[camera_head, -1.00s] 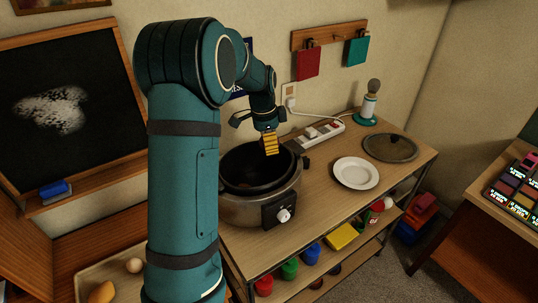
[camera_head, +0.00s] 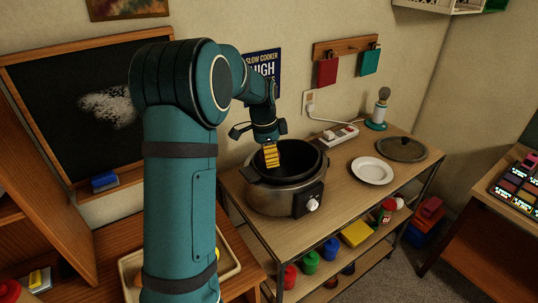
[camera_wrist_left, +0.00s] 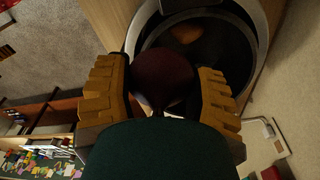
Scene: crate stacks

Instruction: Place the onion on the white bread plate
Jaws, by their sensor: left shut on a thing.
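My left gripper (camera_head: 271,155) hangs over the open slow cooker (camera_head: 285,198). In the left wrist view its yellow ribbed fingers (camera_wrist_left: 160,90) are shut on a dark red, round thing (camera_wrist_left: 162,75), which looks like the onion. The head view does not show the onion clearly, as the fingers cover it. The white bread plate (camera_head: 372,169) lies empty on the wooden top, to the right of the cooker. My right gripper is in neither view.
The cooker holds an orange-brown piece (camera_wrist_left: 185,33). A dark round lid (camera_head: 402,149) lies behind the plate. A power strip (camera_head: 333,136) and a lamp (camera_head: 379,113) stand along the wall. Wooden top is bare between cooker and plate.

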